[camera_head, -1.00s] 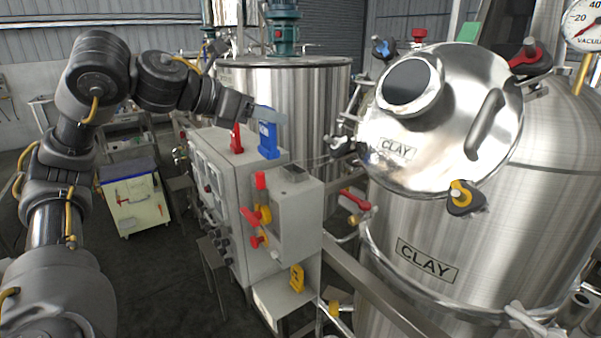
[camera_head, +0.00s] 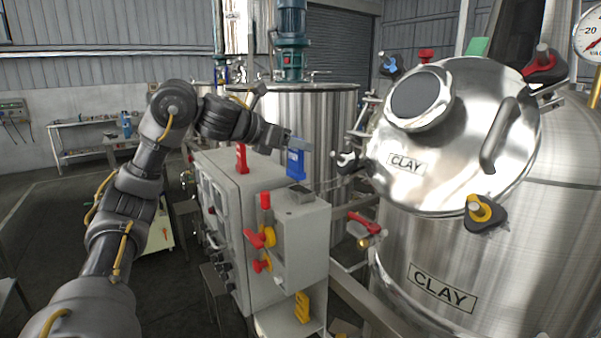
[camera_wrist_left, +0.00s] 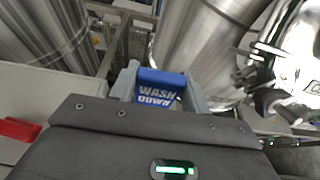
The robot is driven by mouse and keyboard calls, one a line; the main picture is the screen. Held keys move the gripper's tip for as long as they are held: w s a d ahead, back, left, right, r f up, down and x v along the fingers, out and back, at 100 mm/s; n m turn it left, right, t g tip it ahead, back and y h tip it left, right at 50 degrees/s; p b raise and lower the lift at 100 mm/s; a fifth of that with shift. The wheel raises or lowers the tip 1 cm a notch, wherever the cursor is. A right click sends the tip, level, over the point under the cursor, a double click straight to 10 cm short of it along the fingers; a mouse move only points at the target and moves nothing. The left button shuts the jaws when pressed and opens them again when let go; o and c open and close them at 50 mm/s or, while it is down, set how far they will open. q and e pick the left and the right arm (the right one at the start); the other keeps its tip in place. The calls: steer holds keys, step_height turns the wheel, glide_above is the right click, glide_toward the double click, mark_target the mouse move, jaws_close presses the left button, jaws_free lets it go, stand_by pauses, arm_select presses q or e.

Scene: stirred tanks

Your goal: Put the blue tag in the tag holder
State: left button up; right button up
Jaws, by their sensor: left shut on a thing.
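My left gripper (camera_head: 298,145) is shut on the blue tag (camera_head: 295,161) and holds it upright by its upper part. In the left wrist view the blue tag (camera_wrist_left: 160,88) sits between the two grey fingers, with "WASH DOWN" in white on it. In the head view the tag appears just above a small grey block (camera_head: 299,193) on top of the grey box; this block may be the tag holder. I cannot tell how large the gap between them is. My right gripper is not in view.
A red tag (camera_head: 241,158) stands on the cabinet (camera_head: 228,175) behind, and a yellow tag (camera_head: 302,306) is on a low shelf. Red valve handles (camera_head: 262,238) stick out from the box front. A large steel tank (camera_head: 475,255) with its lid tilted up stands close on the right.

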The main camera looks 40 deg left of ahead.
mark_target(291, 162)
arm_select(q)
steer(key=shift+w+a+f, duration=0.1)
steer(key=shift+w+f, duration=0.25)
steer(key=shift+f, duration=0.65)
steer(key=shift+w+a+f, duration=0.1)
steer(key=shift+w+f, duration=0.3)
steer(key=shift+f, duration=0.55)
steer(key=shift+w+a+f, duration=0.1)
steer(key=shift+w+f, duration=0.25)
steer(key=shift+f, duration=0.65)
steer(key=shift+d, duration=0.1)
steer(key=shift+f, duration=0.15)
steer(key=o, duration=1.3)
steer(key=shift+c, duration=0.2)
